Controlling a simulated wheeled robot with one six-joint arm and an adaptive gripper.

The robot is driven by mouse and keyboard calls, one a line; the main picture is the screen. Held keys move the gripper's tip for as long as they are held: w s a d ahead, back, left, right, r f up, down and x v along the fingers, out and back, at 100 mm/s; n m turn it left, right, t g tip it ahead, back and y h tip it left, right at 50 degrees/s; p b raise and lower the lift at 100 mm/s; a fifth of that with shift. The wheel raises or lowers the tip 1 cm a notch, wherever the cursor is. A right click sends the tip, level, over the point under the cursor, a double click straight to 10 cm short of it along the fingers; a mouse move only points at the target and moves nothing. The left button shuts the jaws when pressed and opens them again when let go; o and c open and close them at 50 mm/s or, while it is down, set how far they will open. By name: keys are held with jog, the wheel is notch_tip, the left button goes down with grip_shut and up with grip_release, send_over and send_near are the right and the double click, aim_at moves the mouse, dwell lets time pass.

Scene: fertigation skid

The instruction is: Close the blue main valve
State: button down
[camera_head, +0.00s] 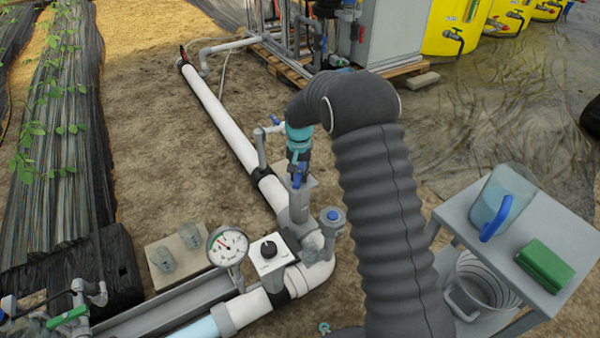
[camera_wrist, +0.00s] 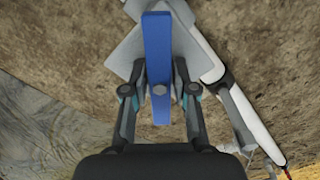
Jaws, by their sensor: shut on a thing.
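The blue main valve's handle (camera_wrist: 157,45) is a flat blue lever in the wrist view, with a round pivot near its lower end. Part of the handle (camera_head: 297,180) also shows in the head view, just below my gripper (camera_head: 298,163). In the wrist view my gripper (camera_wrist: 160,92) has one finger on each side of the lever and is shut on it. The lever sits over a grey valve body (camera_head: 298,207) on the white pipe (camera_head: 222,120). It lies at a slant to the pipe, neither clearly along nor clearly across it.
A pressure gauge (camera_head: 228,246), a black knob on a white box (camera_head: 268,250) and a blue-capped fitting (camera_head: 333,216) stand near the valve. A grey side table (camera_head: 462,212) with a jug (camera_head: 502,200) is at right. Open soil lies left of the pipe.

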jog(key=m, duration=0.5)
jog(key=shift+p, duration=0.3)
jog(key=m, duration=0.6)
jog(key=c, duration=0.8)
grip_release()
jog(key=shift+c, duration=0.2)
jog(key=shift+p, duration=0.3)
notch_tip(320, 180, up, 10)
jog(key=p, duration=0.6)
jog(key=shift+r, duration=0.1)
